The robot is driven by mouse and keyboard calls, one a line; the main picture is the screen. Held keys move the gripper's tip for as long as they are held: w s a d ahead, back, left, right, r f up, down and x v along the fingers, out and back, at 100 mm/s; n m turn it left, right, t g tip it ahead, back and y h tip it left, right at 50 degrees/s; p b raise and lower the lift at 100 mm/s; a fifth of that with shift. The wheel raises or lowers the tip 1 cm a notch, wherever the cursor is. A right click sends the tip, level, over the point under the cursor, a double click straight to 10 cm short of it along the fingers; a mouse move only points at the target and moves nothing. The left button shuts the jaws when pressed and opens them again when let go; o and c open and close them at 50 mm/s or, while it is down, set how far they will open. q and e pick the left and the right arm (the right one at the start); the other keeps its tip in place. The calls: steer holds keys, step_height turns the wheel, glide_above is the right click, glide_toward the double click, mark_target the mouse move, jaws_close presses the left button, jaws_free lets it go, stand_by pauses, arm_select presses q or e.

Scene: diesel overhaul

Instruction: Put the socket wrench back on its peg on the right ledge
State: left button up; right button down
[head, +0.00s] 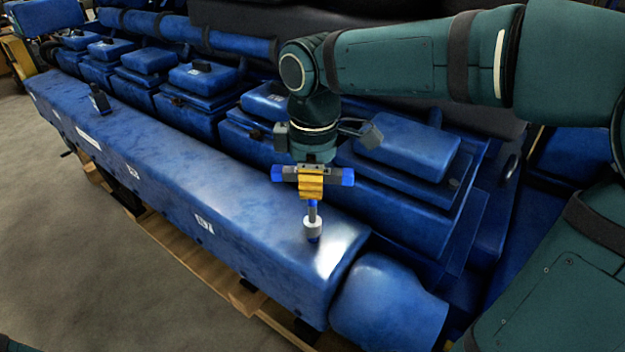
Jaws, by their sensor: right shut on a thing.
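The socket wrench (346,177) is in the head view right of centre. It has a blue crossbar handle, a thin shaft pointing down and a pale grey socket at the lower end. My right gripper (311,181) is shut on it at the middle of the crossbar, holding it about upright. The socket end is over the near right end of the long blue ledge (205,190). A short dark-blue stub, perhaps the peg, shows just under the socket. I cannot tell whether the socket is around it or just above it. My left gripper is not in view.
A row of blue engine covers (405,145) rises behind the ledge. A small black object (98,97) stands at the ledge's far left. A rounded blue part (390,305) adjoins its near end. Wooden beams (205,267) lie below.

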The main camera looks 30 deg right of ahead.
steer(key=shift+f, duration=0.1)
steer(key=shift+f+b, duration=0.9)
steer(key=shift+f, duration=0.25)
steer(key=shift+c, duration=1.3)
jaws_free()
steer(key=shift+r, duration=0.15)
step_height(320, 180, up, 5)
steer(key=p, duration=0.4)
steer(key=shift+p, duration=0.3)
steer(key=shift+r+p, duration=0.35)
steer(key=shift+r, duration=1.6)
